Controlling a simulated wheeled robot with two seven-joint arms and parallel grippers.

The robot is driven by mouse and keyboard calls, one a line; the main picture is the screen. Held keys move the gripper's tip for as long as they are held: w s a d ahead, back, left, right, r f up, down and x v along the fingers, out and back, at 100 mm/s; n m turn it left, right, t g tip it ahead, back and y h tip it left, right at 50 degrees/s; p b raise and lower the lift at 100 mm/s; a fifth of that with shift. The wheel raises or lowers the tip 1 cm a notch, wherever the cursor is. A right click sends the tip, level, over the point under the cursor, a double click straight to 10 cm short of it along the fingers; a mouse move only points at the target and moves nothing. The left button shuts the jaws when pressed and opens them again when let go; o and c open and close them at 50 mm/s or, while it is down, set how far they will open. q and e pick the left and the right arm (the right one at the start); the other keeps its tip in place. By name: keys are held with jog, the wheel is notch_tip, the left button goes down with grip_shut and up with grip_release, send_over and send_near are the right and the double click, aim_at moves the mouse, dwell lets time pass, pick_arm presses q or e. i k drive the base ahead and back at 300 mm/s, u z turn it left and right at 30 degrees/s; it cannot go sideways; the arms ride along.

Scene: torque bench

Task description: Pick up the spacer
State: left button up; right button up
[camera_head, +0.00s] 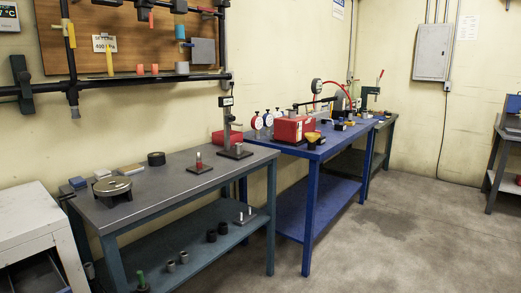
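I cannot tell for certain which thing is the spacer. A short black cylinder (156,158) stands on the grey bench top near its back edge. Two small grey ring-like pieces (171,266) and two dark ring-like pieces (212,236) stand on the bench's lower shelf. A small red-and-silver part (199,161) stands upright on a dark plate on the bench top. Neither of my grippers is in view.
The grey bench (165,190) also bears a round gauge-like disc (112,187) and an upright stand (229,125). A blue bench (335,140) with a red machine (294,129) adjoins it. A white cabinet (30,225) is at left. The floor (400,235) at right is clear.

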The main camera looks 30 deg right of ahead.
aim_at(239, 150)
jog(key=z, duration=1)
jog(key=i, duration=0.85)
jog(key=z, duration=0.7)
jog(key=i, duration=1.1)
jog(key=u, duration=0.35)
